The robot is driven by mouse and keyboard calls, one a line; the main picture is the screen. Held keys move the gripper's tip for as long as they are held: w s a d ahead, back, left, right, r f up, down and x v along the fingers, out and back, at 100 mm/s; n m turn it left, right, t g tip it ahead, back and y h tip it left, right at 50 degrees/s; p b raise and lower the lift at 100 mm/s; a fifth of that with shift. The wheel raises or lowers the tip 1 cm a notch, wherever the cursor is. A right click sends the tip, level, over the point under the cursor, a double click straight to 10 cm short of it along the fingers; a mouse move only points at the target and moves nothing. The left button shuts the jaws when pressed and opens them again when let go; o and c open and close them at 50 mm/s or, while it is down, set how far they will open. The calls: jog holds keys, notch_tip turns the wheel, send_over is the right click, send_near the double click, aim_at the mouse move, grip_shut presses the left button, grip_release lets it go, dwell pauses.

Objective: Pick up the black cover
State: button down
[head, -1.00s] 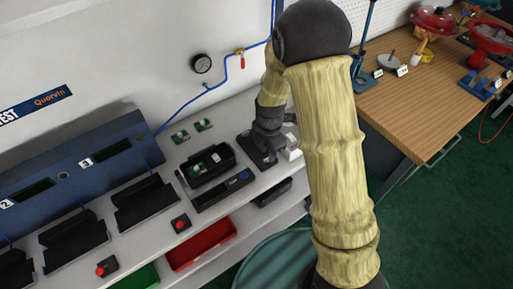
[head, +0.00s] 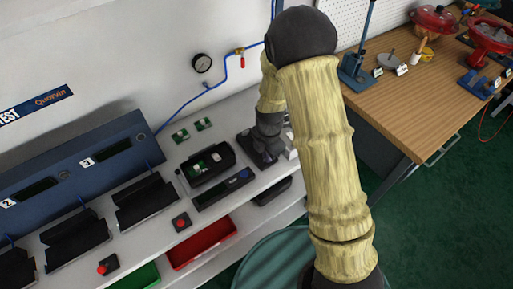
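A dark, flat piece that looks like the black cover (head: 246,146) lies on the light bench shelf, right of the open black housing with green boards (head: 208,165). My gripper (head: 265,153) points down at this piece, low over it or touching it; I cannot tell which. The gripper and wrist hide much of the piece. The fingers are dark against a dark object, so I cannot make out whether they are open or shut.
A white block (head: 290,146) stands just right of my gripper. A dark tool with a small display (head: 223,189) lies in front of the housing. Two small green boards (head: 203,124) lie behind it. A blue test panel (head: 70,170) stands left, and a wooden table (head: 425,100) right.

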jog(key=shift+r, duration=0.1)
notch_tip(320, 180, up, 10)
jog(key=b, duration=0.1)
dwell(0.7)
dwell(0.3)
